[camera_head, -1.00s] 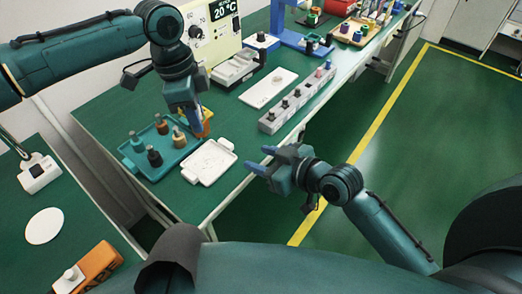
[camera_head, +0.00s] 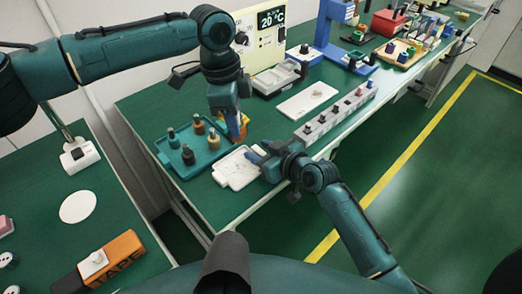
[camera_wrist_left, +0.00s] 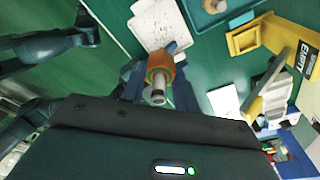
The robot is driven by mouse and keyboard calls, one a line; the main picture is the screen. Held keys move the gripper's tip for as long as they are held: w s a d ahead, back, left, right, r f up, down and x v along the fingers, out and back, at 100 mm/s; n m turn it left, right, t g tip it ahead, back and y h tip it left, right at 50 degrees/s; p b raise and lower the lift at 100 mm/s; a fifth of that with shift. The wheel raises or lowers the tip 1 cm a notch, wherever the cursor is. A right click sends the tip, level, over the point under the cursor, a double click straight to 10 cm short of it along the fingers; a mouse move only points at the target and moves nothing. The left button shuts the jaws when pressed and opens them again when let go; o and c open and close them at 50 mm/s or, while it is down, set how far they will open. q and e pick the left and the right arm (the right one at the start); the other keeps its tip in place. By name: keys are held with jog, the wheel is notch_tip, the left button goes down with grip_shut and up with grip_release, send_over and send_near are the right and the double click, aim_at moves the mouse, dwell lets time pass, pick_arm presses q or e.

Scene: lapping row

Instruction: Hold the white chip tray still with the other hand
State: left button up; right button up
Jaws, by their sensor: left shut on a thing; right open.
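The white chip tray (camera_head: 236,171) lies flat on the green bench near its front edge; part of it also shows in the left wrist view (camera_wrist_left: 160,24). My right gripper (camera_head: 260,153) is open at the tray's right end, its fingers overlapping that edge in the head view. I cannot tell whether they touch it. My left gripper (camera_head: 238,132) is above the bench just behind the tray. It is shut on a part with an orange collar and grey metal stem, clear in the left wrist view (camera_wrist_left: 159,77).
A teal tray (camera_head: 163,158) with several dark and brass pieces stands left of the white tray. A grey block with a row of knobs (camera_head: 335,118) and a white plate (camera_head: 306,100) lie to the right. A yellow holder marked EMPTY (camera_wrist_left: 247,40) shows in the wrist view.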

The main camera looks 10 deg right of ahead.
jog(key=shift+c, duration=0.5)
grip_shut()
pick_arm(q)
jog(key=n, duration=0.5)
jog(key=shift+s+d+f, duration=0.15)
jog(key=shift+s+f, duration=0.05)
jog(key=shift+f, duration=0.1)
jog(key=n+t, duration=0.1)
jog(key=n, duration=0.5)
jog(key=shift+f+n, duration=0.1)
jog(key=shift+n, duration=0.2)
jog(key=shift+f+y, duration=0.3)
jog(key=shift+f, duration=0.05)
send_over(241, 166)
jog(key=f, duration=0.9)
jog(key=shift+s+a+f, duration=0.15)
jog(key=shift+s+a, duration=0.05)
jog(key=shift+s, duration=0.15)
